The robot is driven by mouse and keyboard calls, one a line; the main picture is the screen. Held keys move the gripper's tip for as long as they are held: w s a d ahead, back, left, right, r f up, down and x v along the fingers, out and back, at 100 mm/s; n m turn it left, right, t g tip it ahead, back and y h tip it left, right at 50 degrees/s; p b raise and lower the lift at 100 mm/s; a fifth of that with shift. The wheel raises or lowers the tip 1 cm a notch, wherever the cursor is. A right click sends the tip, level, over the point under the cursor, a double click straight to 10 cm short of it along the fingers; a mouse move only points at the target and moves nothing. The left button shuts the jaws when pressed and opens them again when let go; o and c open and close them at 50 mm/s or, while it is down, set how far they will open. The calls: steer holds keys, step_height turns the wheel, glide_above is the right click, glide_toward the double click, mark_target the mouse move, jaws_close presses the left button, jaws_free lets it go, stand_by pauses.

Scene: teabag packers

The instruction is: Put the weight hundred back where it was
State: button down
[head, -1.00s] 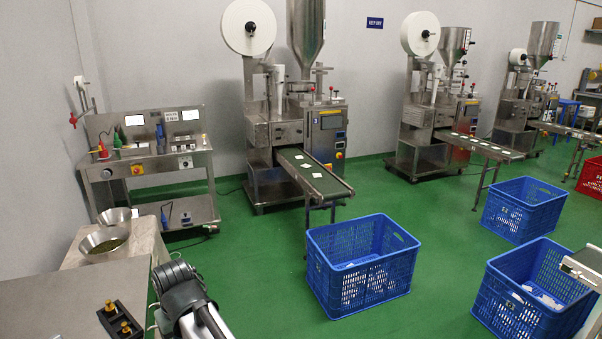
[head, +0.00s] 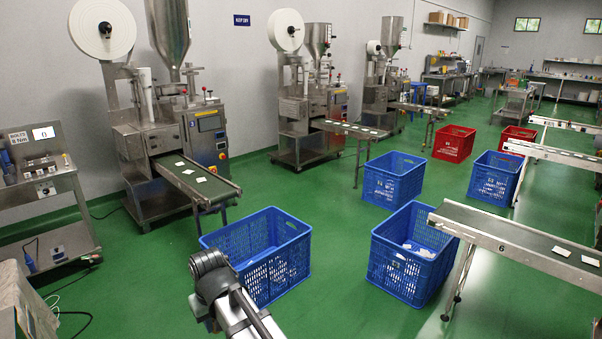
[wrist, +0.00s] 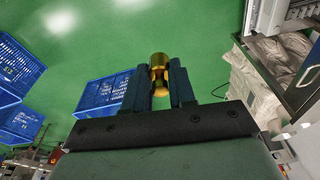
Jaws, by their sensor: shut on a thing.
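In the wrist view, a brass-coloured knobbed weight (wrist: 159,72) sits between the two dark fingers of my gripper (wrist: 159,85). My gripper is shut on it and holds it clear of the green floor. Any marking on the weight is too small to read. In the head view, my arm shows at the bottom, but the weight and the fingertips are out of view. The black holder with brass weights is not in the head view now.
Blue crates (head: 262,262) and (head: 405,255) stand on the floor in front of my arm. A packing machine with a conveyor (head: 195,182) stands behind, at left. A steel bench (head: 45,190) is at the far left. Another conveyor (head: 520,240) is at right. Green floor lies between them.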

steer(key=w+d+m, duration=0.2)
steer(key=w+d, duration=0.1)
steer(key=d, duration=1)
steer(key=w+d+m, duration=0.3)
steer(key=w+d, duration=0.1)
steer(key=d, duration=0.9)
steer(key=w+d+f+m+h, duration=0.1)
steer(key=w+d, duration=0.3)
steer(key=d, duration=0.9)
steer(key=shift+w+m, duration=0.2)
steer(key=shift+m, duration=0.6)
steer(key=shift+a, duration=0.1)
